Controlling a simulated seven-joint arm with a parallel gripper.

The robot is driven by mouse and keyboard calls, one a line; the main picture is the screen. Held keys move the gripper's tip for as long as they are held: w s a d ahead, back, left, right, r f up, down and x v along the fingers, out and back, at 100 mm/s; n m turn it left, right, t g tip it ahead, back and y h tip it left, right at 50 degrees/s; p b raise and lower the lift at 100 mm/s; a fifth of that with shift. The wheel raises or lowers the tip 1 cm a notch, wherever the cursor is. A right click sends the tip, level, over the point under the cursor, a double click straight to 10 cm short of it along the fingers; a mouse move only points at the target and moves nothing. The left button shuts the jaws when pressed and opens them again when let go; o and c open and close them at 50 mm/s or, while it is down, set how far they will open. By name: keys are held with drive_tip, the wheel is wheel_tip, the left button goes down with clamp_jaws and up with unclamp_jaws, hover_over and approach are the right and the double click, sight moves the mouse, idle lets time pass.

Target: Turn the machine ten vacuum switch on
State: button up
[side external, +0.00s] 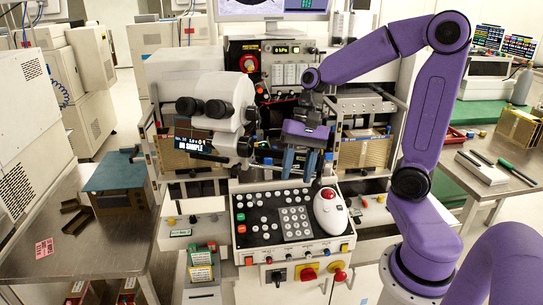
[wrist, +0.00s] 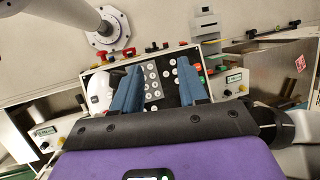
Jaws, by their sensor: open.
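My gripper (side external: 298,174) is open and empty, its two blue fingers pointing down above the back of the machine's sloped control panel (side external: 262,238). It also shows in the wrist view (wrist: 159,66), with the panel's buttons seen between and beyond the fingers. The panel carries several round buttons, a keypad (side external: 295,221) and a white trackball unit (side external: 330,211) with a red ball.
A white microscope head (side external: 215,105) with a small display stands left of my gripper. Side shelves with small knobs flank the panel (side external: 190,222). A monitor (side external: 270,8) stands behind. Metal benches lie left (side external: 100,240) and right (side external: 490,190).

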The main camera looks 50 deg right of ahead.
drive_tip(key=w+d+r+m+t+y, duration=0.25)
drive_tip(key=w+d+m, duration=0.35)
drive_tip(key=d+m, duration=0.35)
drive_tip(key=m+t, duration=0.5)
drive_tip(key=m, duration=0.3)
approach(268, 159)
drive_tip(key=shift+g+h, duration=0.25)
drive_tip(key=shift+h, duration=0.1)
drive_tip(key=x, duration=0.8)
drive_tip(key=shift+w+a+r, duration=0.1)
drive_tip(key=shift+w+a, duration=0.2)
clamp_jaws()
